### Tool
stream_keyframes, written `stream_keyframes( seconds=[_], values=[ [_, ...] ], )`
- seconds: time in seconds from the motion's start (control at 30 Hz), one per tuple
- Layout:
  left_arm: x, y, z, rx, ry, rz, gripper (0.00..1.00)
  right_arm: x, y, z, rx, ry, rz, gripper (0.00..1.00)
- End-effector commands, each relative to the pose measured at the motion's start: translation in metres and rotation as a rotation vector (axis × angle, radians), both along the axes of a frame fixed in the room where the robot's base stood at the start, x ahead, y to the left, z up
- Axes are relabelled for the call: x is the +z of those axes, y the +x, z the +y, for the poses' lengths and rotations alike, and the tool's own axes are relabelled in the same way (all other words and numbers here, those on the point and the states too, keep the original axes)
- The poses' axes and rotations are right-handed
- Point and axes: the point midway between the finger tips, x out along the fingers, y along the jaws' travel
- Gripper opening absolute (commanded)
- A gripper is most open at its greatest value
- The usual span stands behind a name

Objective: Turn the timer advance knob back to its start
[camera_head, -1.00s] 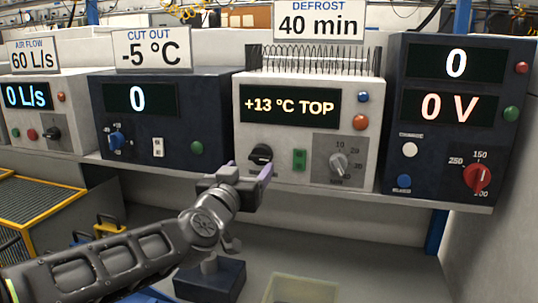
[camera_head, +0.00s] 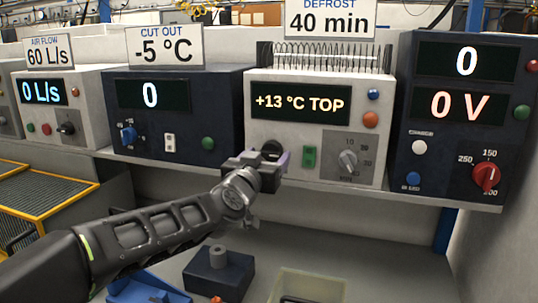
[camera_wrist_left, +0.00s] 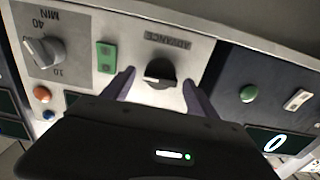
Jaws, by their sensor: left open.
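The timer advance knob (camera_wrist_left: 160,73) is a black round knob on the white defrost unit (camera_head: 311,178), under the label "ADVANCE" in the left wrist view. In the head view the knob (camera_head: 272,150) is partly hidden behind my left gripper (camera_head: 263,160). My left gripper (camera_wrist_left: 158,88) is open, one purple finger on each side of the knob, with a visible gap between each finger and the knob. The knob's grip bar lies roughly across between the fingers. My right gripper is not in view.
Right of the knob are a green rocker switch (camera_head: 310,157) and a grey minutes dial (camera_head: 348,160). The dark cut-out unit (camera_head: 222,110) stands left, and the voltage unit (camera_head: 460,130) with a red dial stands right. A dark block (camera_head: 218,272) and a bin (camera_head: 308,286) lie below the shelf.

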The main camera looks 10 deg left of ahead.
Motion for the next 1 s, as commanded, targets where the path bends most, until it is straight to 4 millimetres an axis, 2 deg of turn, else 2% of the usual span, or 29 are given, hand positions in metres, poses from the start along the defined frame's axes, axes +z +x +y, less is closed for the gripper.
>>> stream_keyframes(
  seconds=[0.13, 0.47, 1.0],
  values=[
    [0.000, 0.015, -0.001, 0.001, 0.000, 0.000, 0.68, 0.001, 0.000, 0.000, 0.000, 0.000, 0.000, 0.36],
    [0.000, 0.018, -0.001, 0.001, 0.000, -0.001, 0.67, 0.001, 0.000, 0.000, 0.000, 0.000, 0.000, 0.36],
    [0.000, 0.018, -0.001, 0.001, 0.000, -0.001, 0.23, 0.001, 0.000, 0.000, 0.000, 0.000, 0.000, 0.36]
  ],
)
